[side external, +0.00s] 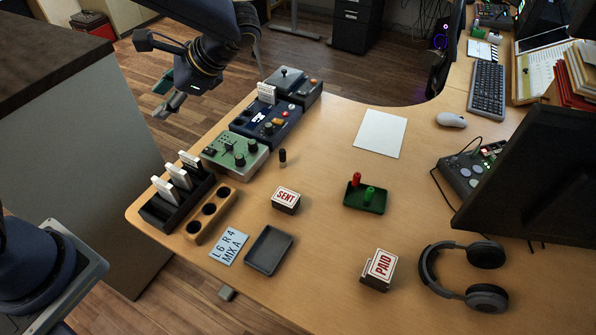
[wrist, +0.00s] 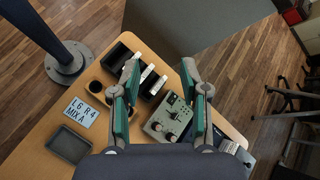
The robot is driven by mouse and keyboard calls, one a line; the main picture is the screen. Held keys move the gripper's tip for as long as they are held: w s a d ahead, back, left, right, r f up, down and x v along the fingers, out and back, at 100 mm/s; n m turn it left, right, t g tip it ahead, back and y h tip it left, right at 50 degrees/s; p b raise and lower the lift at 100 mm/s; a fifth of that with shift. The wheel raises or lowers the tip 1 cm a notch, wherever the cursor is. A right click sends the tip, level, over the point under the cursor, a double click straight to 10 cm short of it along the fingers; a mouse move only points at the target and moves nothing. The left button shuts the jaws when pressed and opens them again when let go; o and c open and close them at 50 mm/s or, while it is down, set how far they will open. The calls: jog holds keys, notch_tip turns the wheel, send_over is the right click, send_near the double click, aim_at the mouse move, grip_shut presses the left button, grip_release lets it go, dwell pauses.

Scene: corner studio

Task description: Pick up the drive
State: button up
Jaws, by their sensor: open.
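White upright drive-like pieces stand in a black slotted rack (side external: 153,212) at the table's left edge: a front one (side external: 164,190), a middle one (side external: 179,176) and a rear one (side external: 190,160). A similar white piece (side external: 267,92) stands at the dark blue device. I cannot tell which is the drive. The wrist view shows the rack's pieces, left (wrist: 130,70), middle (wrist: 147,76) and right (wrist: 158,85), between and beyond the fingers. My gripper (side external: 168,95) is open and empty, raised above and behind the rack; its fingers also show in the wrist view (wrist: 161,68).
A wooden holder with round holes (side external: 212,217) stands beside the rack. A green knobbed box (side external: 236,155) and dark blue device (side external: 266,122) stand behind. A grey tray (side external: 269,251), label card (side external: 229,246) and SENT block (side external: 286,199) lie in front.

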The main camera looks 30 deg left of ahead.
jog(key=w+d+f+m+y, duration=0.1)
jog(key=d+f+m+y, duration=0.35)
jog(key=f, duration=0.85)
jog(key=m+t+y, duration=0.3)
jog(key=m+y, duration=0.1)
jog(key=m, duration=0.1)
send_near(172, 192)
jog(key=shift+d+f, duration=0.15)
jog(key=shift+d, duration=0.1)
jog(key=shift+s+a, duration=0.1)
jog(key=shift+a, duration=0.15)
jog(key=a, duration=1)
jog(key=shift+a, duration=0.3)
jog(key=shift+w+a, duration=0.1)
jog(key=shift+a, duration=1.25)
jog(key=shift+w+a, duration=0.15)
jog(key=shift+a, duration=1.2)
grip_shut()
